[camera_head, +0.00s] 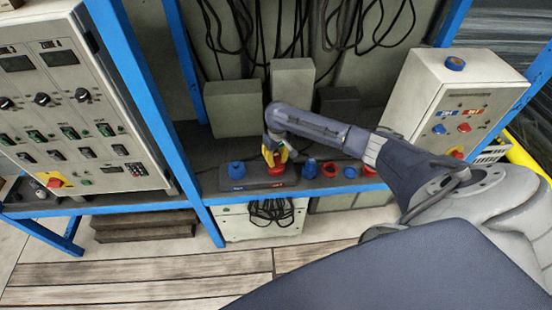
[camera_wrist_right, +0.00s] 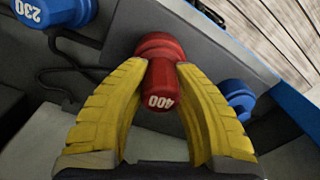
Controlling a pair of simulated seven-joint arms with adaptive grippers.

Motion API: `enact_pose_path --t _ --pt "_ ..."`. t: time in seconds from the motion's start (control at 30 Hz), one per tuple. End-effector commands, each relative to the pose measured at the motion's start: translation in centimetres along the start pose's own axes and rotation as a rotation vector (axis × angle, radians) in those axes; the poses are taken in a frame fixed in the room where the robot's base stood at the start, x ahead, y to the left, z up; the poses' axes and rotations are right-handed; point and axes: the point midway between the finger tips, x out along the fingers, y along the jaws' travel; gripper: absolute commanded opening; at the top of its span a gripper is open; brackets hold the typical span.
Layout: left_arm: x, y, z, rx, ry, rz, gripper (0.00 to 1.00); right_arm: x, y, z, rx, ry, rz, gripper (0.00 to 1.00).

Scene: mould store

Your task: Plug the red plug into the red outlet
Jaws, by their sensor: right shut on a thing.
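My right gripper (camera_head: 273,158) reaches in from the right, over the low dark block on the shelf. Its yellow fingers (camera_wrist_right: 160,100) are shut on the red plug (camera_wrist_right: 162,92), marked 400, which shows between them. In the head view red (camera_head: 278,169) shows just below the fingers, at the right end of the block (camera_head: 257,184), above a red label. A wider red ring (camera_wrist_right: 160,44) shows at the plug's far end in the wrist view. I cannot tell whether this ring belongs to the outlet, or how deep the plug sits. My left gripper is not in view.
A blue fitting (camera_head: 237,170) sits at the block's left end. A blue plug (camera_head: 309,168), a red one (camera_head: 329,169) and others stand close by on the right. Grey boxes (camera_head: 292,85) and hanging cables are behind. A blue rail edges the shelf; control cabinets (camera_head: 457,100) flank it.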

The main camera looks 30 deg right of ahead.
Motion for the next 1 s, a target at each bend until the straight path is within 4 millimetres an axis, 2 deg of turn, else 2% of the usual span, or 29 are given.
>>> enact_pose_path --t 0.27,0.3,0.5,0.67,0.7,0.83,1.0 --pt "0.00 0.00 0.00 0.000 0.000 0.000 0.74 -0.01 0.01 -0.02 0.000 0.000 0.000 0.00" --pt "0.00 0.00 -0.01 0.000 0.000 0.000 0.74 -0.01 0.01 -0.02 0.000 0.000 0.000 0.29" --pt "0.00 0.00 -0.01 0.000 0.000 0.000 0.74 -0.01 0.02 -0.01 0.000 0.000 0.000 0.52" --pt "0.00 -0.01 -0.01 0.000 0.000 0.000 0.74 -0.01 0.03 -0.01 0.000 0.000 0.000 0.52" --pt "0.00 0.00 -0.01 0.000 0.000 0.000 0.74 0.02 0.03 0.02 0.000 -0.001 0.000 0.59" --pt "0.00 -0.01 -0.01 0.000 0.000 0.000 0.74 0.02 0.03 0.02 0.000 -0.001 0.000 0.74" --pt "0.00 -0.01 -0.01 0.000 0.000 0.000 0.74 0.01 0.03 0.01 0.000 -0.001 0.000 0.74"
